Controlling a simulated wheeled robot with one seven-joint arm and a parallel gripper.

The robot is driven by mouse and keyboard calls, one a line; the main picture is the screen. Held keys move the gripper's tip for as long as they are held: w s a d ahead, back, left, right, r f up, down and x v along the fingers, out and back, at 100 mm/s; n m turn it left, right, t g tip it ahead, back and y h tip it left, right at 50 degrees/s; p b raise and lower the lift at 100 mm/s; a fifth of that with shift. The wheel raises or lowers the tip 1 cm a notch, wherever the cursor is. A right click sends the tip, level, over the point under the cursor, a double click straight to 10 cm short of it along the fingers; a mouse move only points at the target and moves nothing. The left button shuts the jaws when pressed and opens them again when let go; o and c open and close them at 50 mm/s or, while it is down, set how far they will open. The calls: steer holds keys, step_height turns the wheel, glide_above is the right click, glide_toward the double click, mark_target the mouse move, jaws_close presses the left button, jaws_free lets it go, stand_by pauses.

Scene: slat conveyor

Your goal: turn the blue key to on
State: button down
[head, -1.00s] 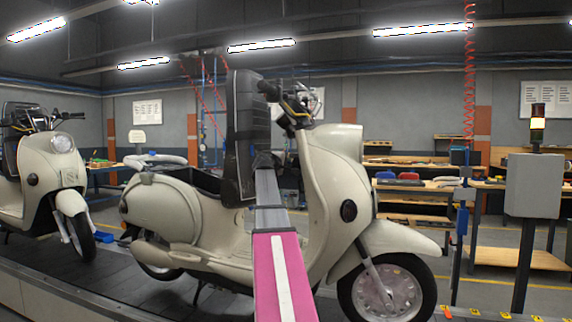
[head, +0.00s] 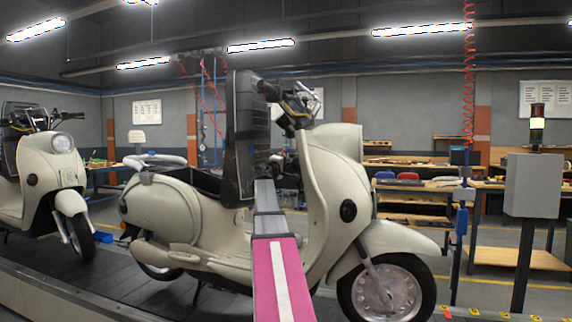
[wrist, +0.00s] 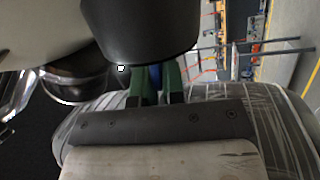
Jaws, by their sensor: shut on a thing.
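The cream scooter (head: 335,190) stands side-on on the conveyor in the head view, and my arm reaches up to its handlebar area. My gripper (wrist: 154,84) shows in the wrist view with two green fingers close together. A small part of the blue key (wrist: 154,74) shows between them, and they are shut on it. Most of the key is hidden by the fingers and by a dark rounded part (wrist: 140,35) of the scooter just above. I cannot tell the key's turn angle. In the head view, the key and my fingertips cannot be made out.
A second cream scooter (head: 40,165) stands at the left on the dark slat conveyor (head: 100,270). A grey control box (head: 533,185) on a post with a lit yellow lamp stands at the right. Workbenches (head: 420,190) line the back.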

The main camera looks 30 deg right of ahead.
steer(key=shift+m+h, duration=0.7)
steer(key=shift+h, duration=0.7)
steer(key=shift+f+h, duration=0.1)
steer(key=shift+h, duration=0.2)
steer(key=shift+m+g+h, duration=0.3)
steer(key=shift+m+h, duration=0.3)
steer(key=shift+h, duration=0.2)
steer(key=shift+m+h, duration=0.4)
steer(key=shift+h, duration=0.2)
steer(key=c, duration=1.1)
jaws_free()
